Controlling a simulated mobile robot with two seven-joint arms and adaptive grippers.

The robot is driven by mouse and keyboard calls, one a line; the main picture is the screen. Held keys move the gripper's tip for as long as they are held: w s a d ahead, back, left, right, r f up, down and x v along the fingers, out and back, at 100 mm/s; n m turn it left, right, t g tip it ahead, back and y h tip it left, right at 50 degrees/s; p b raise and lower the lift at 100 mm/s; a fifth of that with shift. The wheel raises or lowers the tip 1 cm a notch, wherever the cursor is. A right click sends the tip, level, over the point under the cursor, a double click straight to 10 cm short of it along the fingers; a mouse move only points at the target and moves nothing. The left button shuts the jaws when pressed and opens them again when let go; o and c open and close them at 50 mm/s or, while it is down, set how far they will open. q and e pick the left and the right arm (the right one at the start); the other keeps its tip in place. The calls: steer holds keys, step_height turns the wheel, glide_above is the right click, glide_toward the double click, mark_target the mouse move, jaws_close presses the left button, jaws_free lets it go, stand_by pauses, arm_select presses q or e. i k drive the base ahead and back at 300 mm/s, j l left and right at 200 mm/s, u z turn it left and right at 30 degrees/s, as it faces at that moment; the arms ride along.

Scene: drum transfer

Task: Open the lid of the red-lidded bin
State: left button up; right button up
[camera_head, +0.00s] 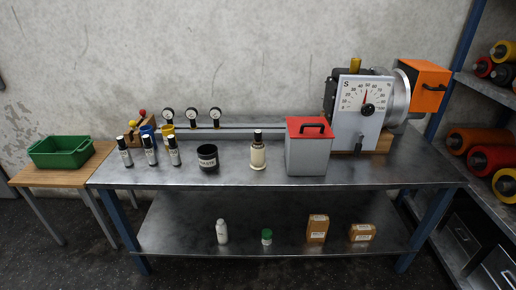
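The grey bin (307,157) stands upright on the metal workbench, right of the middle. Its red lid (308,129) lies closed on top and has a dark handle (311,128) across it. Neither of my grippers shows in the head view, so where they are relative to the bin cannot be told.
A dial machine (360,112) stands close behind the bin at right. The bench front beside the bin is clear.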

mark_target(299, 127)
steer(key=i+j+u, duration=0.25)
steer(key=i+j, duration=0.2)
steer(key=j, duration=0.2)
steer(key=i+j+u, duration=0.25)
steer(key=i+j, duration=0.2)
steer(key=j, duration=0.1)
